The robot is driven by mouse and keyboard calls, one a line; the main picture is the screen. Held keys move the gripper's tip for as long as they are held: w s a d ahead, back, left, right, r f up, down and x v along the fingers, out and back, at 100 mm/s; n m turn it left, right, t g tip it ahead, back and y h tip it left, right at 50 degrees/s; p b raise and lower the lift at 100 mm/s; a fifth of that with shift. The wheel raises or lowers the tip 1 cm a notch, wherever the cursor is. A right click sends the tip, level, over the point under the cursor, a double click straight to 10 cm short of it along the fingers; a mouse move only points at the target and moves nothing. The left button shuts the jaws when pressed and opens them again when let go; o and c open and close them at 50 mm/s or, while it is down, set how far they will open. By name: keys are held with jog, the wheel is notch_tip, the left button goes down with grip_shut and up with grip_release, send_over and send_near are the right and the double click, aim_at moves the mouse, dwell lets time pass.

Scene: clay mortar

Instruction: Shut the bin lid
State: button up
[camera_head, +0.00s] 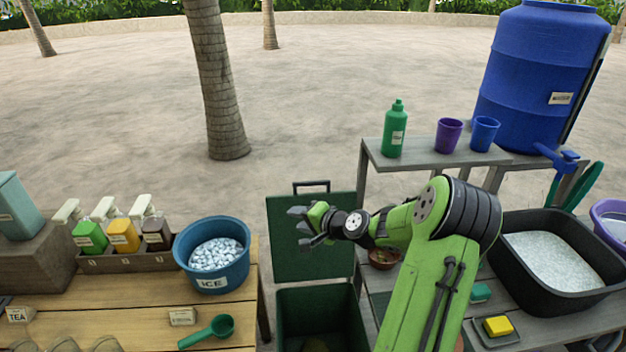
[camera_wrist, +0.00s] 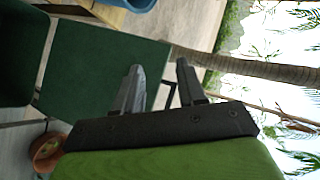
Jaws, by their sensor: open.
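The green bin (camera_head: 322,318) stands between the two tables in the head view, its top open. Its green lid (camera_head: 290,262) is raised upright behind the opening, with a dark handle (camera_head: 311,184) on its top edge. In the wrist view the lid (camera_wrist: 95,75) fills the left middle, and part of the handle (camera_wrist: 171,92) shows between my fingers. My gripper (camera_head: 299,226) is open and empty, in front of the lid's upper part in the head view. It also shows in the wrist view (camera_wrist: 160,85). I cannot tell whether a finger touches the lid or handle.
A wooden table on the left holds a blue ice tub (camera_head: 212,256), a green scoop (camera_head: 208,332) and pump bottles. On the right are a grey shelf (camera_head: 420,160) with a green bottle (camera_head: 395,130) and cups, a black basin (camera_head: 510,265) and a brown bowl (camera_head: 384,259).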

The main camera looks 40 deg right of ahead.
aim_at(313, 184)
jog(key=s+d+m+t+h, duration=0.35)
jog(key=d+m, duration=0.35)
jog(key=d, duration=0.5)
jog(key=shift+g+h, duration=0.35)
jog(key=p+x, duration=0.2)
jog(key=x, duration=1.3)
jog(key=shift+w, duration=0.2)
jog(key=shift+a, duration=0.1)
grip_shut()
